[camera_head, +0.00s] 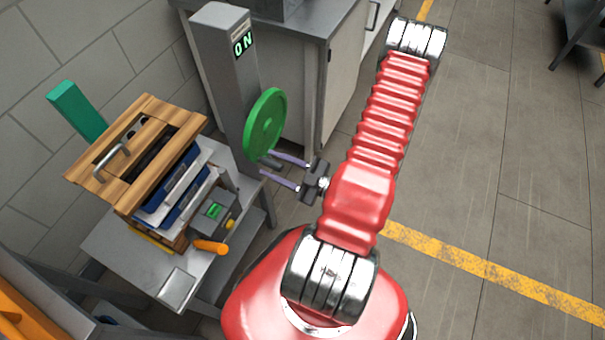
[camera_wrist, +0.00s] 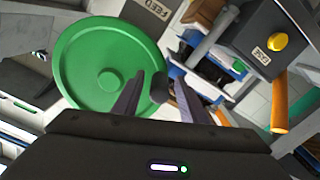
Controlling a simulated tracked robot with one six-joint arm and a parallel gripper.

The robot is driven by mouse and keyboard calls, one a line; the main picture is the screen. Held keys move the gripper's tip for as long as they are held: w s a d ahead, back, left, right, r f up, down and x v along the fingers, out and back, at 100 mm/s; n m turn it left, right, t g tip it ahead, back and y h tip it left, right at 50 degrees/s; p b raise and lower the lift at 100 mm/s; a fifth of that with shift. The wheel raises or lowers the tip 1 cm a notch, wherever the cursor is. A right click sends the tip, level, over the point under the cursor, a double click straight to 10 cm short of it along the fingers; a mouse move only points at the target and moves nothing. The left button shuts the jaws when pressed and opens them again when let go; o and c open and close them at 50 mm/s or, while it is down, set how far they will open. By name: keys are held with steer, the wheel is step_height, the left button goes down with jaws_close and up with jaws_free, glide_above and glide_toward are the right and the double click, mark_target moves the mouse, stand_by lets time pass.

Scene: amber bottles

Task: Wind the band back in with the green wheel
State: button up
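The green wheel (camera_head: 266,120) is mounted on the side of a grey post (camera_head: 226,85) whose display reads "ON". In the wrist view the wheel (camera_wrist: 85,62) fills the upper left, with a round hub in its middle. A dark knob (camera_wrist: 159,87) shows by the wheel's rim. My gripper (camera_head: 266,167) is at the wheel's lower edge, its two fingers apart. In the wrist view my gripper (camera_wrist: 158,80) has the knob between its fingers, with gaps visible; whether either finger touches it I cannot tell. I cannot make out the band.
A grey bench (camera_head: 115,245) left of the post carries a wooden-topped stack (camera_head: 145,150) with blue and white layers. A cabinet (camera_head: 290,75) stands behind.

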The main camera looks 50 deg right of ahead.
steer(key=v, duration=1.3)
stand_by(0.4)
steer(key=w+a+r+m+g+h, duration=0.1)
steer(key=w+a+r+m+g, duration=0.1)
steer(key=a+r+g, duration=0.2)
steer(key=w+a+r+m+g+h, duration=0.2)
steer(key=a+r, duration=0.8)
steer(key=r, duration=0.6)
steer(key=w+a+r+m+g+h, duration=0.1)
steer(key=w+a+r+m+g, duration=0.2)
steer(key=a+r, duration=0.5)
steer(key=shift+w+r+m+g+h, duration=0.35)
steer(key=shift+w+r+g, duration=0.25)
steer(key=shift+r+g, duration=0.8)
steer(key=shift+f, duration=0.1)
